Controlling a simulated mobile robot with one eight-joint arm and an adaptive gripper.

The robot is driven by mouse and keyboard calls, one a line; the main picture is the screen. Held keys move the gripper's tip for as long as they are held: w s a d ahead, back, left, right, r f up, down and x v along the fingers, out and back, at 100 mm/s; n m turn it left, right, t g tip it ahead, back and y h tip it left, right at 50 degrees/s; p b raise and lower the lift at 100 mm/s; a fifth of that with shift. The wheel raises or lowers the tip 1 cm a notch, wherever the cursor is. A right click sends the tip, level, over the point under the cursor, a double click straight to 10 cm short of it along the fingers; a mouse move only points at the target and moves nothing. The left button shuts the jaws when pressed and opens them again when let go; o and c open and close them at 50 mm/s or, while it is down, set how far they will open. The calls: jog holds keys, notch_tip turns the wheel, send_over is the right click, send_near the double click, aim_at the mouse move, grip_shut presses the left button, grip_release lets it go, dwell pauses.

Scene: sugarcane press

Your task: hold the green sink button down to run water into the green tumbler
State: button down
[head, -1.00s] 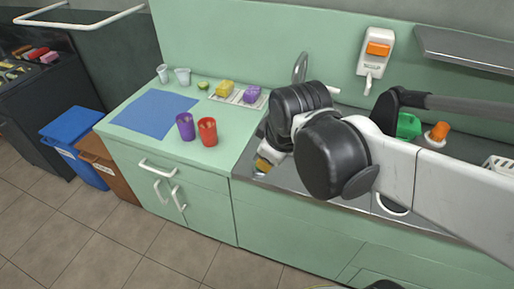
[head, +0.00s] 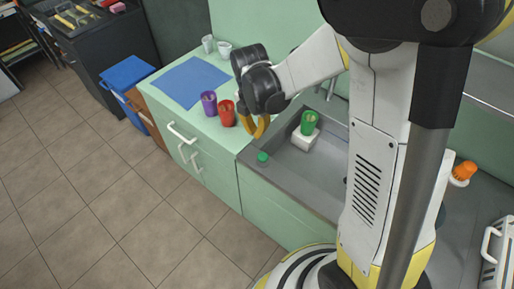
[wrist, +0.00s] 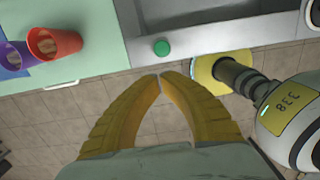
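The green sink button (head: 263,157) sits on the front rim of the grey sink (head: 312,172), near its left corner. It also shows in the wrist view (wrist: 162,47), just beyond my fingertips and apart from them. The green tumbler (head: 310,122) stands upright on a white block (head: 304,139) inside the sink. Whether it holds water cannot be told. My gripper (head: 260,130) has yellow fingers whose tips meet; nothing shows between them. It hangs above the sink's left front edge. In the wrist view the tips (wrist: 161,75) point towards the button. The tap is mostly hidden by my arm.
A red cup (head: 227,114) and a purple cup (head: 209,103) stand on the green counter just left of my gripper. A blue mat (head: 190,82) lies behind them. An orange-topped item (head: 463,172) is at the right. Floor in front is clear.

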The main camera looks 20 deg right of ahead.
aim_at(258, 162)
jog(key=f+b, duration=0.1)
jog(key=f, duration=0.3)
jog(key=f+b, duration=0.2)
jog(key=f, duration=0.3)
jog(key=f+b, duration=0.2)
jog(key=f, duration=0.3)
jog(key=shift+w+d, duration=0.15)
jog(key=shift+d, duration=0.2)
notch_tip(258, 162, down, 2)
jog(key=shift+f+b, duration=0.2)
jog(key=shift+b, duration=0.9)
jog(key=shift+r, duration=0.1)
dwell(1.8)
notch_tip(258, 162, up, 12)
jog(key=shift+s+a, duration=0.2)
jog(key=shift+a, duration=0.1)
jog(key=shift+r, duration=0.1)
dwell(1.4)
